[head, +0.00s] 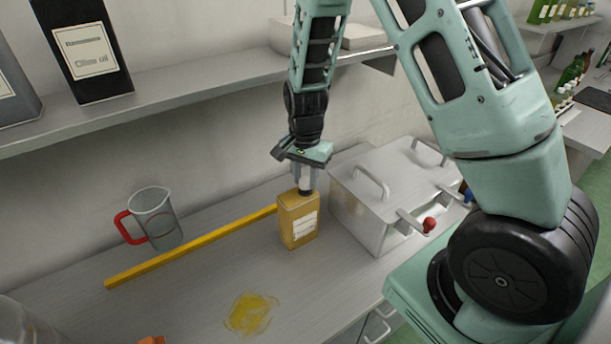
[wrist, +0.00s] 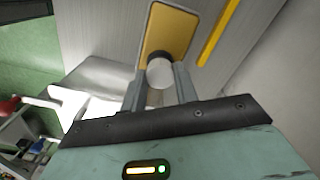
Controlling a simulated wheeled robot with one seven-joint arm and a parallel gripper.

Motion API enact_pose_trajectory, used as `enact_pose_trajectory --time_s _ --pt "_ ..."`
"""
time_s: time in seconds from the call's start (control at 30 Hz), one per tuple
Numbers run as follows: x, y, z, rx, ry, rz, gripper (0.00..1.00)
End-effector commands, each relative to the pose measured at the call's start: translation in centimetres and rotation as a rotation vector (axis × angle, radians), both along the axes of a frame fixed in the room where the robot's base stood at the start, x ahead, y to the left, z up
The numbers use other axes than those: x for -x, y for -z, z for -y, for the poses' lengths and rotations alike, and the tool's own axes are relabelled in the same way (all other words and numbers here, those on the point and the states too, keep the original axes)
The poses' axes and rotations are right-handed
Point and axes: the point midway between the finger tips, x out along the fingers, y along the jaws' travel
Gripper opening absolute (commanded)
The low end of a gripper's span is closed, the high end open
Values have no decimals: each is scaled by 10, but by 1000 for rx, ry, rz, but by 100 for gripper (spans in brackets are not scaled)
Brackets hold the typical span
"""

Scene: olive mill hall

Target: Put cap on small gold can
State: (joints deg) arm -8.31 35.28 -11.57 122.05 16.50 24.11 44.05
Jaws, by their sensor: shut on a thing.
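The small gold can (head: 298,222) stands upright on the metal counter, with a pale label on its front. In the wrist view its gold top (wrist: 168,28) lies just beyond the fingertips. My gripper (head: 306,186) points down directly over the can and is shut on a whitish round cap (wrist: 160,74). A dark round part (wrist: 160,54) shows between the cap and the can's top. The cap is at the can's neck, but I cannot tell whether it is seated or just above it.
A yellow bar (head: 190,246) lies left of the can, beside a measuring jug with a red handle (head: 154,218). A lidded steel box (head: 385,190) stands close on the right. A yellow oily smear (head: 252,313) marks the front counter. A shelf (head: 190,88) runs above.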

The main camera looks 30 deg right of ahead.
Motion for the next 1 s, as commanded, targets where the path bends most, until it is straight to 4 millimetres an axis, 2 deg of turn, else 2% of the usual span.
enact_pose_trajectory --time_s 1.0 --pt "0 8 0 0 0 0 13"
